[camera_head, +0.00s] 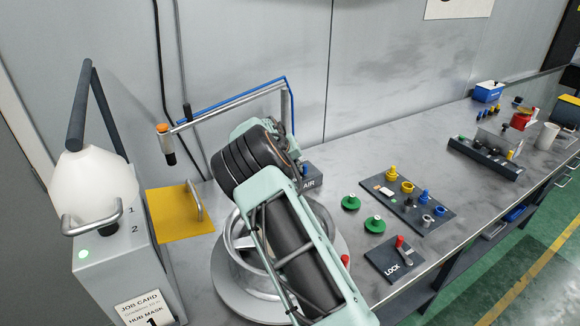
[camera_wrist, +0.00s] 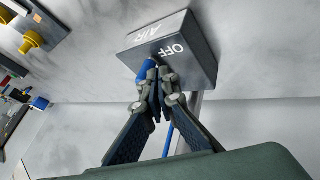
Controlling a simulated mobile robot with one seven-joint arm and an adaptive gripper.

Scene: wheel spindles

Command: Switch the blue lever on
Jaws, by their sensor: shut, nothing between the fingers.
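The blue lever (camera_wrist: 147,68) sticks out of the dark AIR box (camera_wrist: 175,45), at the side of the box face marked OFF. In the wrist view my gripper (camera_wrist: 155,80) is shut, with its fingertips right at the lever and overlapping part of it. I cannot tell whether they touch it. Nothing shows between the fingers. In the head view the AIR box (camera_head: 311,181) stands on the bench behind my arm, with a small blue bit of the lever (camera_head: 304,170) showing. My fingertips are hidden there by my arm.
A round metal wheel part (camera_head: 232,275) sits beneath my arm. Green knobs (camera_head: 375,223), a tray (camera_head: 411,213) of coloured parts and a LOCK block (camera_head: 393,262) with a red-tipped lever lie to the right. A pipe frame (camera_head: 235,104) with a blue hose rises behind.

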